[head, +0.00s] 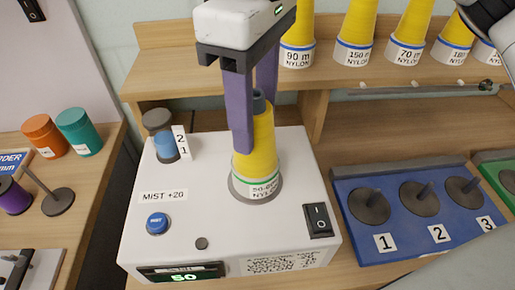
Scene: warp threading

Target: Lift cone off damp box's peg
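The yellow cone (262,140), with a green band and a label whose number is hard to read, stands upright on the peg of the white damp box (215,225). A grey peg tip (259,98) shows above it. The cone's base is on or very near the round grey plate (256,192). My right gripper (253,130) points down over the cone. One purple finger lies along its near left side; the other goes behind it, its tip hidden. Whether the fingers press on the cone is not clear. My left gripper is not in view.
Several yellow cones (355,38) stand on the wooden shelf (390,75) behind. A blue base with numbered empty pegs (405,238) is to the right. The box has a grey-blue capped bottle (165,146), a blue button (158,223) and a switch (318,219).

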